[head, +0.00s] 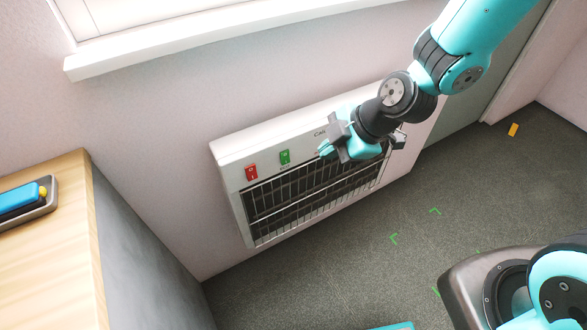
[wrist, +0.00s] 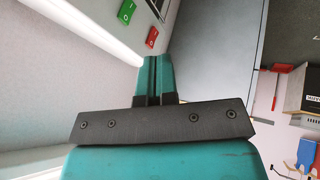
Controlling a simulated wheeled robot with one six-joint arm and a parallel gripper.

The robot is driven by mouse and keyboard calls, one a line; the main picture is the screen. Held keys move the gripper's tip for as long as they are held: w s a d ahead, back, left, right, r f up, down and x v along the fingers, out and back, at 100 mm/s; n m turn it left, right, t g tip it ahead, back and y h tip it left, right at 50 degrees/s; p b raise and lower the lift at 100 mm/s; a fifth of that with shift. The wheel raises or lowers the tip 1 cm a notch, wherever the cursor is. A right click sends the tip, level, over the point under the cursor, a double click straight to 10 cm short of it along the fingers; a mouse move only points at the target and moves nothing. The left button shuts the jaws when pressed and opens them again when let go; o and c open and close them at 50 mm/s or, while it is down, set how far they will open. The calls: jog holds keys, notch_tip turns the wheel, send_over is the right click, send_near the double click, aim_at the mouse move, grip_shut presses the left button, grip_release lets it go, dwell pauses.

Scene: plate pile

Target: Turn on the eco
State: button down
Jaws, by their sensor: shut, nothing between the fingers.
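A white wall heater (head: 225,150) with a dark grille hangs below the window sill in the head view. On its top panel are a red rocker switch (head: 251,172) at the left and a green one (head: 285,157) to its right. Their small labels are too small to read, so I cannot tell which is the eco. My gripper (head: 324,149) is shut and empty, its tips to the right of the green switch and apart from it. The wrist view shows the shut fingers (wrist: 154,62), the red switch (wrist: 152,37) just beyond their tips and the green switch (wrist: 127,11) farther up.
A wooden-topped cabinet (head: 60,235) stands at the left, with a blue-and-grey object (head: 28,202) on it. The window sill (head: 200,35) runs above the heater. The dark floor (head: 350,270) in front is mostly clear, with a small yellow block (head: 513,130) at the far right.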

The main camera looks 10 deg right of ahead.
aim_at(285, 158)
jog(key=shift+w+d+f+n, duration=0.15)
jog(key=shift+f+n, duration=0.1)
jog(key=shift+f, duration=0.3)
jog(key=shift+w+d+f+n, duration=0.15)
jog(key=shift+f+n, duration=0.1)
jog(key=shift+f, duration=0.3)
jog(key=shift+a, duration=0.1)
jog(key=w+a+f, duration=0.2)
jog(key=f, duration=0.1)
jog(key=w+a+f, duration=0.4)
jog(key=f, duration=0.1)
jog(key=shift+w+a+f+p, duration=0.25)
jog(key=shift+f+p, duration=0.1)
jog(key=shift+p, duration=0.05)
jog(key=shift+w+f, duration=0.1)
